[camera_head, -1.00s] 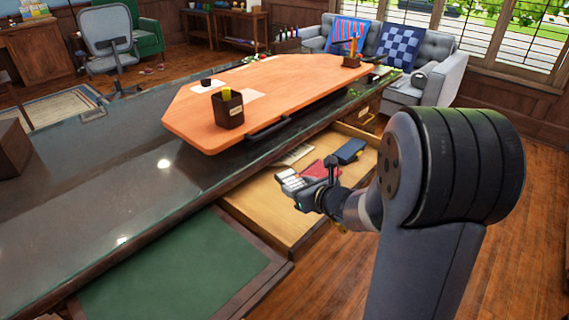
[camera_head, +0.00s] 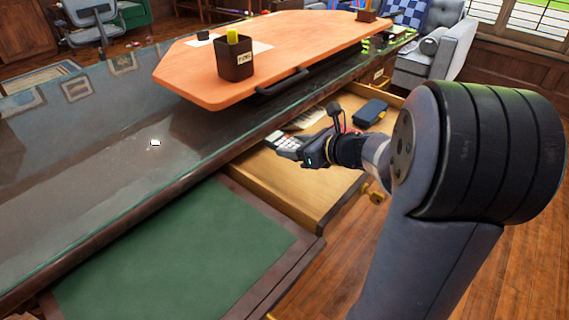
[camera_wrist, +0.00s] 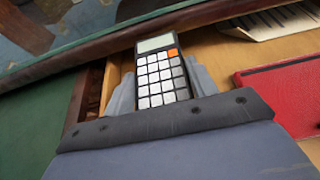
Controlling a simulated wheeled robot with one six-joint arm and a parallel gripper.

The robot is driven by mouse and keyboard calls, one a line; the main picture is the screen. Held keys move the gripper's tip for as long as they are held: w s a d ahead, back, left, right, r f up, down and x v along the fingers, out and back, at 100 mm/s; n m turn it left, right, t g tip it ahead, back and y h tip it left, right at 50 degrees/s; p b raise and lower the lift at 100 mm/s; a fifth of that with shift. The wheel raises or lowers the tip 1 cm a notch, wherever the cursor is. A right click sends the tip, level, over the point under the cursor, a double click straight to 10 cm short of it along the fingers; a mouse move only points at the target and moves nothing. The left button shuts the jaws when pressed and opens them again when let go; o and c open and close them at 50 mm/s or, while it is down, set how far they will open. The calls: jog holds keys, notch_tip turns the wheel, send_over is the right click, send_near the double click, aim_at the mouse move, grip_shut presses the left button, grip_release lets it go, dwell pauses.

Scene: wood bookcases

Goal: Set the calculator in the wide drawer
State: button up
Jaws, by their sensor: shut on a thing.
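My gripper (camera_head: 296,147) is shut on the calculator (camera_head: 287,142), which has a grey display, pale keys and one orange key. In the wrist view the calculator (camera_wrist: 161,77) sits between the two grey fingers of my gripper (camera_wrist: 160,85), its far end sticking out beyond them. The wide drawer (camera_head: 303,200) is pulled out from under the desk, with a light wood floor. My gripper and the calculator are over the drawer, near its left part by the desk edge. I cannot tell how high above its floor they are.
A red book (camera_wrist: 285,95), a paper keyboard-like sheet (camera_wrist: 272,22) and a dark blue case (camera_head: 371,112) lie in the drawer. A green-topped pull-out board (camera_head: 175,255) is left of it. The glass-topped desk (camera_head: 110,150) carries an orange board (camera_head: 290,55) with a pen cup (camera_head: 236,62).

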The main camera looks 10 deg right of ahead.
aim_at(282, 168)
notch_tip(282, 168, down, 6)
jog(key=shift+r+b, duration=0.1)
jog(key=shift+b, duration=0.9)
jog(key=w+a, duration=0.1)
jog(key=w+a+b, duration=0.1)
jog(key=w, duration=0.1)
jog(key=shift+w+a, duration=0.15)
jog(key=shift+a, duration=0.15)
jog(key=shift+d+f+b, duration=0.1)
jog(key=shift+f+b, duration=0.45)
jog(key=shift+f, duration=0.15)
jog(key=shift+r, duration=0.1)
jog(key=shift+f, duration=0.25)
jog(key=o, duration=1)
